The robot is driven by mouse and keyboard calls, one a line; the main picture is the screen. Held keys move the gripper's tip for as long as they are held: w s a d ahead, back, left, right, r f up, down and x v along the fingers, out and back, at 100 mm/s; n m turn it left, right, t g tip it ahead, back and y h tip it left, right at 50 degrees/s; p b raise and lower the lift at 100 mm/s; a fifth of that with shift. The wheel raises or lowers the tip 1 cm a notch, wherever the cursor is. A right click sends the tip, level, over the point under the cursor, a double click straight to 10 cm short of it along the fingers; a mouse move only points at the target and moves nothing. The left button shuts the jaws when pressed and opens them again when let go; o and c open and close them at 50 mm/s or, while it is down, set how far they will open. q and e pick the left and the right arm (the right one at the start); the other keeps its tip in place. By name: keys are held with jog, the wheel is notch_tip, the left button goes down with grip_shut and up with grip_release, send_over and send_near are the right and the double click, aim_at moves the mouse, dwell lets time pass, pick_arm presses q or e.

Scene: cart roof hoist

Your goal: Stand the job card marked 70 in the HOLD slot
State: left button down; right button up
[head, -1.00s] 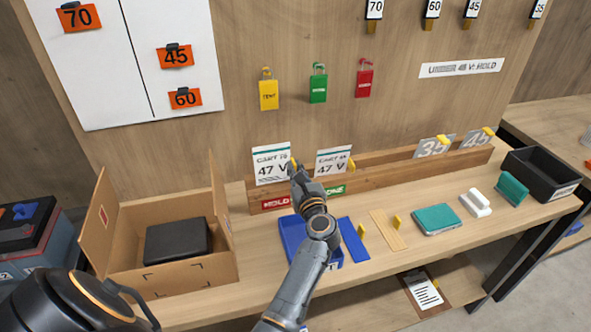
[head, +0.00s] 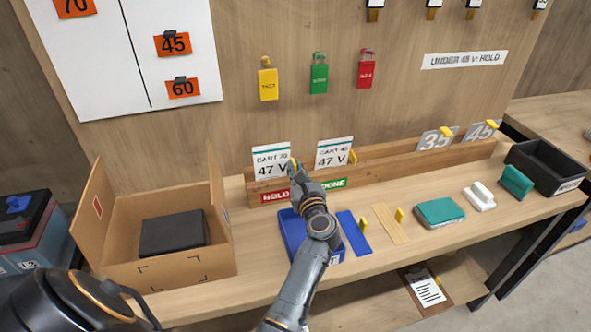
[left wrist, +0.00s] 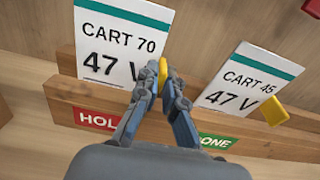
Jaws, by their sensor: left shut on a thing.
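The job card marked CART 70, 47 V (head: 270,160), white with a teal top band, is upright at the wooden rail (head: 390,165), above the red HOLD label (head: 274,197). It shows large in the left wrist view (left wrist: 110,45). My left gripper (head: 294,168) is shut on the yellow tab (left wrist: 161,78) at the card's right edge. The card's lower edge meets the rail; whether it is fully seated in the slot I cannot tell. The CART 45, 47 V card (head: 334,152) stands to the right, above the green DONE label (head: 334,183). My right gripper is not in view.
Grey cards 35 (head: 436,140) and 45 (head: 480,130) stand at the rail's right part. A blue tray (head: 290,238) lies beneath my left arm. An open cardboard box (head: 110,250) stands left. Colored padlock tags, such as the yellow one (head: 268,82), hang on the wall behind.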

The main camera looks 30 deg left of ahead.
pick_arm(q)
jog(key=c, duration=0.9)
grip_release()
jog(key=shift+c, duration=0.2)
